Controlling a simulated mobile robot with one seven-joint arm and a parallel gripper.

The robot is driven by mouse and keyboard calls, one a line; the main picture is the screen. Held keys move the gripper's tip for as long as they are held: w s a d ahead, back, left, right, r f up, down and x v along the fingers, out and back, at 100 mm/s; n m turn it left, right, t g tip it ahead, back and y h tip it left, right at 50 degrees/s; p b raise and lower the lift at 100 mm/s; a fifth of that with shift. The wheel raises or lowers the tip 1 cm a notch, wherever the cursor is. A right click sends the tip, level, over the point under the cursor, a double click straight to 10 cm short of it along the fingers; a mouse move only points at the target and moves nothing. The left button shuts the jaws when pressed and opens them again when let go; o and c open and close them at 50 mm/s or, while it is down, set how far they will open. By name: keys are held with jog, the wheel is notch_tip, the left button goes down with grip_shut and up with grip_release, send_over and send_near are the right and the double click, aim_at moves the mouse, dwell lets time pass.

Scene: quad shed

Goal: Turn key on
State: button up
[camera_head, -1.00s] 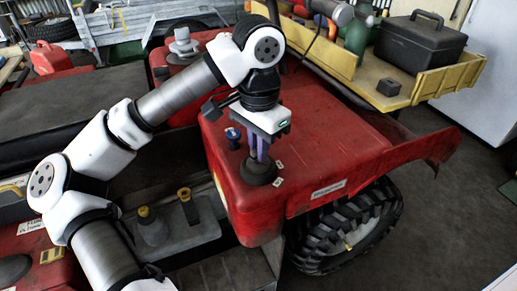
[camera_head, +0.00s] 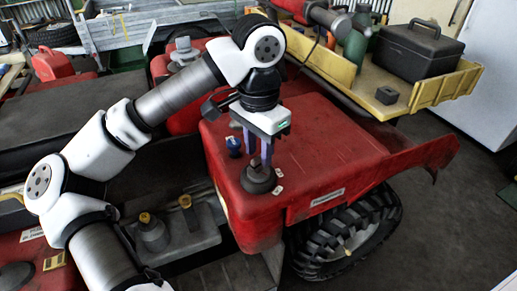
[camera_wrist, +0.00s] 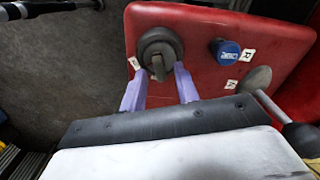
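The key switch is a dark round housing (camera_head: 258,180) on top of the red body, near its front edge. In the wrist view the housing (camera_wrist: 165,42) has a grey upright key (camera_wrist: 157,66) at its middle. My gripper (camera_head: 259,163) is above the switch, pointing down. In the wrist view its two purple fingers are apart, with the key between and just ahead of the tips of my gripper (camera_wrist: 160,71). I cannot tell whether a finger touches the key. Part of the switch is hidden behind the fingers in the head view.
A blue knob (camera_wrist: 225,52) and a grey lever (camera_wrist: 256,80) stand beside the switch. The red body (camera_head: 320,150) sits over a black tyre (camera_head: 340,240). A yellow tray (camera_head: 440,85) holds a black toolbox (camera_head: 420,50). Open floor lies at the right.

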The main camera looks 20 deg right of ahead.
jog(key=shift+r+p, duration=1.75)
jog(key=shift+r, duration=1.15)
